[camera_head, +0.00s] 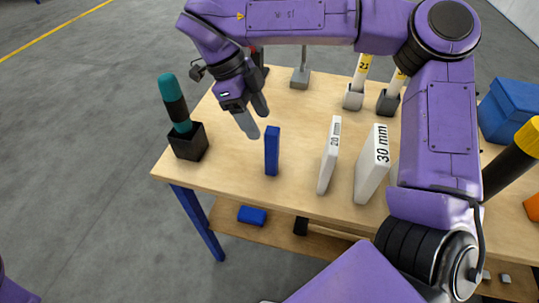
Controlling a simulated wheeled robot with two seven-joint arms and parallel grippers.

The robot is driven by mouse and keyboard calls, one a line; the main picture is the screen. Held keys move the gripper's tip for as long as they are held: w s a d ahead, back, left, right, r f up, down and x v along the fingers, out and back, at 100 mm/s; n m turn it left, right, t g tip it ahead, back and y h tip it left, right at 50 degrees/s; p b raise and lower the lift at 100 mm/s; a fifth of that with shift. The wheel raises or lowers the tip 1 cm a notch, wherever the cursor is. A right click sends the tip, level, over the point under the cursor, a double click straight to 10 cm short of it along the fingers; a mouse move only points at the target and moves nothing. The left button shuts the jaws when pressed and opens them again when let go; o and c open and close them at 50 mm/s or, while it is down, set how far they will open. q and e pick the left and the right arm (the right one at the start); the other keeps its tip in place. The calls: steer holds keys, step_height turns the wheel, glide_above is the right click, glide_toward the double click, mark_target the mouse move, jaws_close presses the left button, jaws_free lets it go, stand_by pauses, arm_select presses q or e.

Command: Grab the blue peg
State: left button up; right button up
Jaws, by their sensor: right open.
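The blue peg (272,152) is a narrow upright block standing on the wooden table, near its front edge left of centre. My right arm reaches in from the right across the table. My right gripper (254,120) is open, with its grey fingers pointing down just behind and above the blue peg, slightly to its left. Nothing shows between its fingers, and I see no contact with the peg. My left gripper is out of the picture; only a bit of purple shows at the lower left edge.
A black holder (188,146) with a teal-and-black tool stands left. White blocks marked 20 mm (329,155) and 30 mm (372,165) stand right of the peg. Grey holders (353,98) stand behind. A blue bin (510,110) is far right. A lower shelf holds a blue block (252,215).

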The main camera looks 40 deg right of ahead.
mark_target(278, 151)
steer(key=x, duration=0.8)
steer(key=shift+s+d+f, duration=0.15)
steer(key=shift+s+d, duration=0.35)
jaws_close()
